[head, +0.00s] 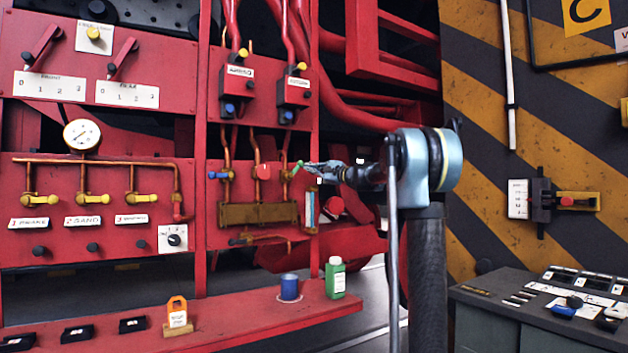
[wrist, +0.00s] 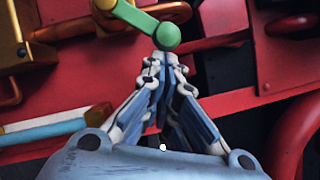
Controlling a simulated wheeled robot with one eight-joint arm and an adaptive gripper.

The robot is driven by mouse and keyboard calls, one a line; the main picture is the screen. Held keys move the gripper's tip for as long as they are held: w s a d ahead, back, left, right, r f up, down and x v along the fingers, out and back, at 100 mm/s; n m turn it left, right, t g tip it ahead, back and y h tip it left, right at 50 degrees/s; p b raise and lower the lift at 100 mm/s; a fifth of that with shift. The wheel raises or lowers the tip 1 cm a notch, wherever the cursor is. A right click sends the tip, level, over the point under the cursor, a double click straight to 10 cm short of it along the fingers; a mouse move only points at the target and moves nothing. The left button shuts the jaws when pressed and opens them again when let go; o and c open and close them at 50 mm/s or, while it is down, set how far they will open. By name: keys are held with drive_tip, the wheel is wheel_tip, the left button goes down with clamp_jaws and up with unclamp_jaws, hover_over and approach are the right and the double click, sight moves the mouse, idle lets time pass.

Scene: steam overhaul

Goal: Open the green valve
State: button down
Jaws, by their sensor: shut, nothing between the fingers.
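The green valve (head: 297,168) is on the red panel, to the right of a red valve and a blue valve. In the wrist view its green lever (wrist: 135,18) slants down to the right and ends in a round knob. My gripper (head: 306,167) reaches in from the right and is close to the green valve. In the wrist view the shut fingertips (wrist: 160,62) are just below the round knob, with nothing between them. I cannot tell whether they touch the knob.
The red valve (head: 263,171) and blue valve (head: 217,175) are on pipes left of the green one. A light-blue gauge strip (head: 309,210) is below my gripper. A green bottle (head: 335,277) and a blue cup (head: 289,287) stand on the red ledge below.

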drive_tip(key=shift+s+a+r+n+g+h, duration=0.4)
drive_tip(key=shift+a+r+n, duration=0.3)
drive_tip(key=shift+n, duration=0.5)
drive_tip(key=shift+s+a+r+n+g+h, duration=0.25)
drive_tip(key=shift+s+a+r+n+h, duration=0.15)
drive_tip(key=shift+r+n, duration=0.65)
drive_tip(key=shift+s+a+r+n+g+h, duration=0.35)
drive_tip(key=shift+a+r+n, duration=0.3)
drive_tip(key=shift+n, duration=0.7)
drive_tip(key=s+d+r, duration=0.1)
drive_tip(key=s+d, duration=0.1)
drive_tip(key=d, duration=0.9)
drive_tip(key=shift+s, duration=0.3)
drive_tip(key=shift+d, duration=0.1)
